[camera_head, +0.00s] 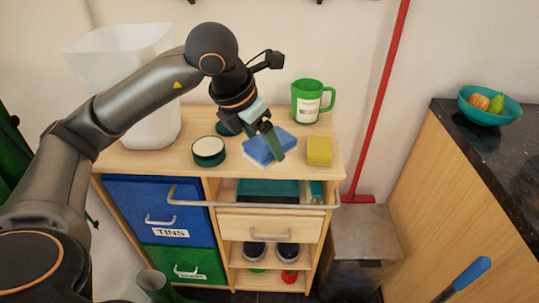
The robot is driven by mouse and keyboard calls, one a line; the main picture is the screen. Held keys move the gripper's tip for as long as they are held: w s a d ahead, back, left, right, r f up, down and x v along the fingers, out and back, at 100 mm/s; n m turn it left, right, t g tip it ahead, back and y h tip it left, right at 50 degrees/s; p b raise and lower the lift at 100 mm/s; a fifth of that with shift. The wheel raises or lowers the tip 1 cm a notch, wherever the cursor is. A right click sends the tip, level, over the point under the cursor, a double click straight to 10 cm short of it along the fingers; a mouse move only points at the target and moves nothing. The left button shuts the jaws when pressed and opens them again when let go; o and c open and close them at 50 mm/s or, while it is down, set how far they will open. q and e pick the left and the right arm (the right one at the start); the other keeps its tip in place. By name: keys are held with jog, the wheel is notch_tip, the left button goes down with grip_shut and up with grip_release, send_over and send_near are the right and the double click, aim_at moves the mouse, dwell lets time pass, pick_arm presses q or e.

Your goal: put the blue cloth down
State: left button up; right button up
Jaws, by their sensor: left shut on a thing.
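The blue cloth (257,152) is a flat, folded-looking blue piece with a paler edge, over the top of the wooden cabinet (173,163) near its front. My left gripper (272,144) reaches down from above and is shut on the cloth. The gripper hides part of the cloth's middle. I cannot tell whether the cloth touches the cabinet top. My right gripper is not in view.
A yellow sponge (319,151) lies just right of the cloth. A green mug (310,102) stands behind it. A round green tin (209,152) and a white bin (145,95) are to the left. A metal rail (250,205) runs along the cabinet's front.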

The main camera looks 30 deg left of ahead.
pick_arm(q)
jog(key=w+a+f, duration=0.2)
jog(key=w+f, duration=0.1)
jog(key=w+a+f, duration=0.2)
jog(key=w+f, duration=0.1)
jog(key=w, duration=0.1)
jog(key=w+a+f, duration=0.3)
jog(key=w, duration=0.1)
jog(key=shift+a+f+p, duration=0.1)
jog(key=shift+f+p, duration=0.1)
jog(key=shift+p, duration=0.15)
jog(key=shift+w+a+f, duration=0.1)
jog(key=shift+w+f, duration=0.1)
jog(key=shift+f, duration=1.5)
jog(key=shift+f, duration=0.1)
jog(key=shift+f, duration=0.15)
jog(key=o, duration=1)
